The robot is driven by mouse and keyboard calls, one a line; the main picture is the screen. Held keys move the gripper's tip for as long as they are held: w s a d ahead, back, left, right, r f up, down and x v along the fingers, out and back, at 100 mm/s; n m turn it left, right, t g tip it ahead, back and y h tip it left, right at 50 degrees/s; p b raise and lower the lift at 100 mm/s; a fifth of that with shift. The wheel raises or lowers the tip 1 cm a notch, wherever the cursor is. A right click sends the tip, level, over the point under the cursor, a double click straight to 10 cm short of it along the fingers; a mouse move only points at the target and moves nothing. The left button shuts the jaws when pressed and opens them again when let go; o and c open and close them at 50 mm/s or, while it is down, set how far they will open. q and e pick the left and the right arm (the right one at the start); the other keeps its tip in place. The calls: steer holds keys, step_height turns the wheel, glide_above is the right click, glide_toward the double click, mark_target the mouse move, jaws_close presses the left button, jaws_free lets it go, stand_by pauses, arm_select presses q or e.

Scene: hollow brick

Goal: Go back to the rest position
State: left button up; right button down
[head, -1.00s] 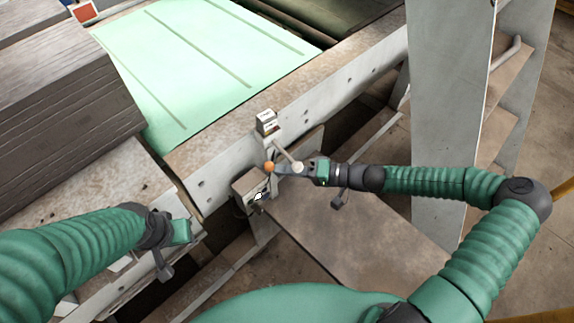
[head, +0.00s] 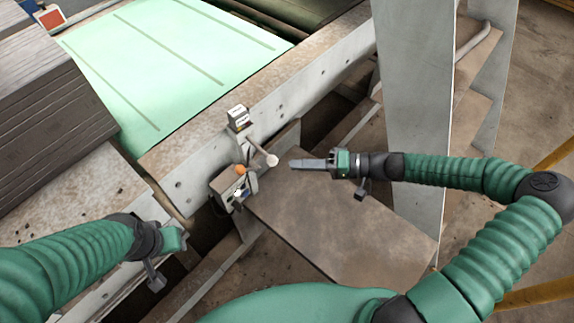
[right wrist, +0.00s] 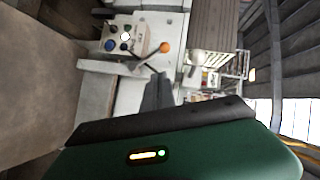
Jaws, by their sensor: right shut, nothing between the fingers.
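My right gripper (head: 298,164) is shut and empty in the head view, held over the brown plate beside the machine. It is apart from the control box (head: 232,189) and to the right of it. An orange knob (head: 240,169) and a lever with a pale round knob (head: 271,160) stand at the box. In the right wrist view, my gripper's shut fingers (right wrist: 158,80) point towards the box and the orange knob (right wrist: 165,47). My left arm comes in at the lower left of the head view; its fingers cannot be made out.
A pale green belt (head: 150,70) runs behind the machine's metal side rail (head: 270,100). A dark ribbed stack (head: 45,130) stands at the left. A grey post (head: 412,110) rises close behind my right arm. The brown plate (head: 340,215) under my right gripper is bare.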

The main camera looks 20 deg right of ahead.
steer(key=s+a+f+n+g+h, duration=0.2)
steer(key=s+f+g+h, duration=0.6)
steer(key=s, duration=0.5)
steer(key=s+d+r+t+h, duration=0.1)
steer(key=d+r+t+h, duration=0.3)
steer(key=d+r+h, duration=0.1)
steer(key=shift+d+r+m+h, duration=0.3)
steer(key=shift+r+h, duration=0.3)
steer(key=shift+r, duration=0.2)
